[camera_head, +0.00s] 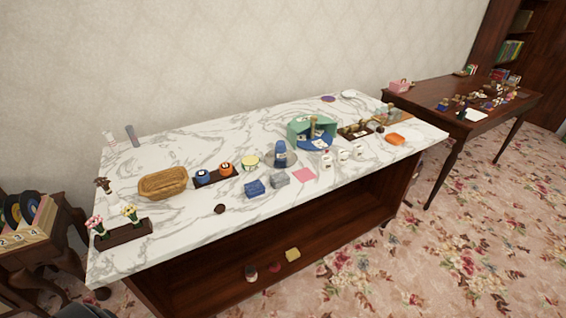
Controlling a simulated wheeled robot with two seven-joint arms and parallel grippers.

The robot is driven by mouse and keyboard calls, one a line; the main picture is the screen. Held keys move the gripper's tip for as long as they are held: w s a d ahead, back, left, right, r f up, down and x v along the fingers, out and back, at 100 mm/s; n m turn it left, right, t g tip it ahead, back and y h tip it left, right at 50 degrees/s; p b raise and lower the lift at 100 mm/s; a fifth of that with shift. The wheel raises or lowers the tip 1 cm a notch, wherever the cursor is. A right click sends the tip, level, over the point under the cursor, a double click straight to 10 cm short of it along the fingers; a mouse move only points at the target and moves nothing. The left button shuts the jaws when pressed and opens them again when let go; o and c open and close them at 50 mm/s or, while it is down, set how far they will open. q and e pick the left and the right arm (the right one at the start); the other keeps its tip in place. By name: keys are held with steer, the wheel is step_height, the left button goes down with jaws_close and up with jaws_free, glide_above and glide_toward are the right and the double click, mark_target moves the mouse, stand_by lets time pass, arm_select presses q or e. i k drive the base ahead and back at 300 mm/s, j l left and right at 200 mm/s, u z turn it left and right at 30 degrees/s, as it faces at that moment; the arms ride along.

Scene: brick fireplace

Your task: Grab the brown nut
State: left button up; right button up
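A small round dark brown object (220,209), which looks like the brown nut, lies on the white marble-topped table (180,232). It sits near the front edge, left of the blue block (255,188) and in front of the dark tray with the blue and orange items. It is too small here to make out its shape in detail. Neither of my grippers can be made out in the head view.
A planter with flowers (124,232) is at the table's left end. A green stand (298,133) is farther right. A second wooden table (440,92) holds small items. Bare marble surrounds the brown object.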

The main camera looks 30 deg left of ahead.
mark_target(221, 208)
steer(key=j+u, duration=0.1)
steer(key=u, duration=1.25)
steer(key=l, duration=0.3)
